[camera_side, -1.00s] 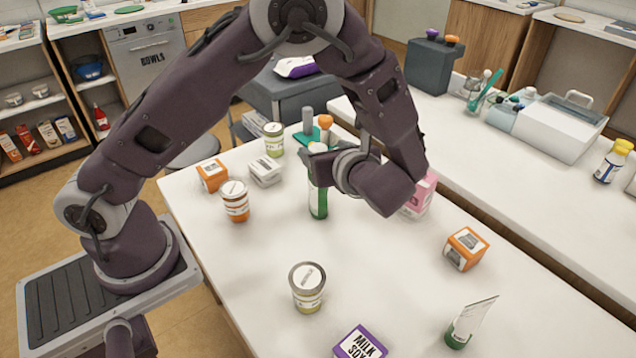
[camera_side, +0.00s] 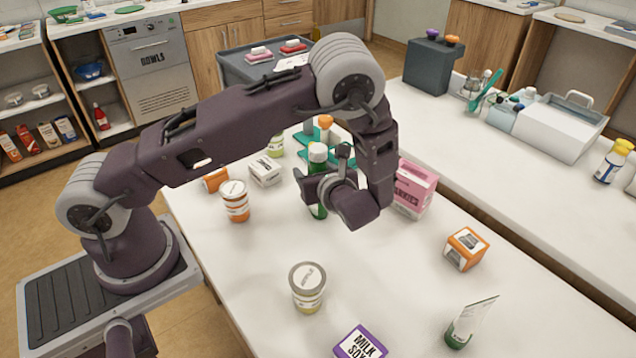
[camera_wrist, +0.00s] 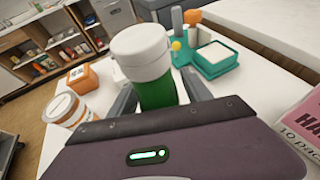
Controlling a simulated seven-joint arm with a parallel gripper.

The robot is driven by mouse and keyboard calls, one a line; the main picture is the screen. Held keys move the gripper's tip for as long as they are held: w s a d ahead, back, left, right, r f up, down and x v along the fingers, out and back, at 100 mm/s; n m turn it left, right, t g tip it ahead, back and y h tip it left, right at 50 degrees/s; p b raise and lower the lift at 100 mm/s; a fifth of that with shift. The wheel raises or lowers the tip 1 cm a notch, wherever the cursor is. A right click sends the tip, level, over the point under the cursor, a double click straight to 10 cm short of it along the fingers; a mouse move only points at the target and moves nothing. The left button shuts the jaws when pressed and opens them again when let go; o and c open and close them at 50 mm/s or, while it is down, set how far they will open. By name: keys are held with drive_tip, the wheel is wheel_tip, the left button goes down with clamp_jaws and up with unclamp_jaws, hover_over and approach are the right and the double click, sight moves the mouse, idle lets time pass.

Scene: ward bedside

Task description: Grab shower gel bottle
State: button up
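A green bottle with a white cap (camera_side: 317,153), which I take to be the shower gel bottle, stands upright on the table (camera_side: 390,270). My gripper (camera_side: 322,172) is at the bottle, below its cap, and hides part of its body. In the wrist view the bottle (camera_wrist: 157,92) stands between my two fingers (camera_wrist: 160,84), one on each side. The fingers look apart, with narrow gaps to the green body. Their lower contact area is partly hidden.
A pink box (camera_side: 414,190) stands close to the right of my gripper. An orange-banded jar (camera_side: 235,203), a white box (camera_side: 265,173) and a teal tray (camera_wrist: 215,66) are near the bottle. The table's front middle is mostly clear around another jar (camera_side: 307,288).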

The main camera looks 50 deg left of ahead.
clamp_jaws()
drive_tip(key=shift+r, duration=0.15)
